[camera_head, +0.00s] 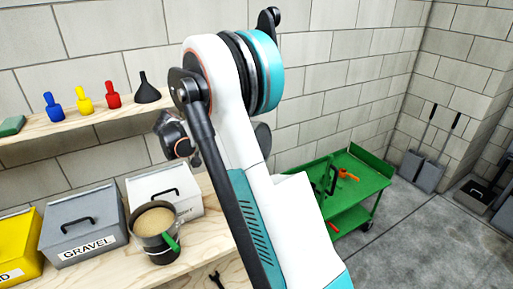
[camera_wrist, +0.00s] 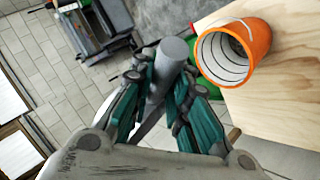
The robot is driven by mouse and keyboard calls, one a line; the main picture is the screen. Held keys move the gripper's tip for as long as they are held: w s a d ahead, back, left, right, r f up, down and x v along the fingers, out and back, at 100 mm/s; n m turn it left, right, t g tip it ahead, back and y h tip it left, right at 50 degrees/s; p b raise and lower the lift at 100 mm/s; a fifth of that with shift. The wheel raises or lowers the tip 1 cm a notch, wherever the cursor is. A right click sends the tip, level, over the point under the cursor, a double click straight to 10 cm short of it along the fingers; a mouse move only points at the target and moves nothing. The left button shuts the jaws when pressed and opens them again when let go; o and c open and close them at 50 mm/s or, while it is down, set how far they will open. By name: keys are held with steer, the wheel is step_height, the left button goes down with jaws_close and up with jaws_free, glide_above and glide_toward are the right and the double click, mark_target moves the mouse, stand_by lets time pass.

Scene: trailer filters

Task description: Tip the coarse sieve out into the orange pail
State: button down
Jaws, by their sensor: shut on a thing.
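My gripper (camera_wrist: 168,88) is in the wrist view, its teal-sided fingers closed around a grey, rod-like thing (camera_wrist: 172,54) with a round end. I cannot tell whether this is the handle of the coarse sieve; no mesh or sieve bowl shows clearly. The orange pail (camera_wrist: 262,42) stands on pale wood at the upper right of the wrist view, its mouth open and its inner wall ringed. The pail is apart from the held thing, to its right. In the head view my arm fills the middle, and neither the pail nor my fingertips can be made out.
A dark pot (camera_head: 150,246) with tan contents and a green handle stands on the wooden bench, beside a grey GRAVEL box (camera_head: 85,225) and a white box (camera_head: 186,190). Small coloured items and a black funnel (camera_head: 146,90) sit on the shelf. A green cart (camera_head: 362,178) stands right.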

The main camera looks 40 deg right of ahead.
stand_by(0.3)
steer(key=shift+r+t+y+p, duration=0.3)
steer(key=shift+r+t+p, duration=0.25)
steer(key=shift+p, duration=0.25)
steer(key=shift+s+d+r+m+t+y+p, duration=0.15)
steer(key=shift+m+t+y+p, duration=0.45)
steer(key=shift+t, duration=0.45)
steer(key=shift+r+m+t+y+p, duration=0.15)
steer(key=shift+m+t+y+p, duration=0.3)
steer(key=shift+t, duration=0.65)
steer(key=t, duration=0.2)
steer(key=t+y, duration=0.1)
steer(key=shift+r+m+p, duration=0.25)
steer(key=shift+m+p, duration=0.05)
steer(key=shift+m, duration=0.05)
steer(key=t, duration=0.1)
steer(key=t+y+b, duration=0.1)
steer(key=t, duration=0.1)
steer(key=m+t, duration=0.1)
steer(key=shift+r+t+b, duration=0.25)
steer(key=shift+t+b, duration=0.15)
steer(key=t+b, duration=0.1)
steer(key=m+t+y+b, duration=0.1)
steer(key=t+b, duration=0.1)
steer(key=shift+r, duration=0.4)
steer(key=shift+r+m+t, duration=0.3)
steer(key=shift+t, duration=0.3)
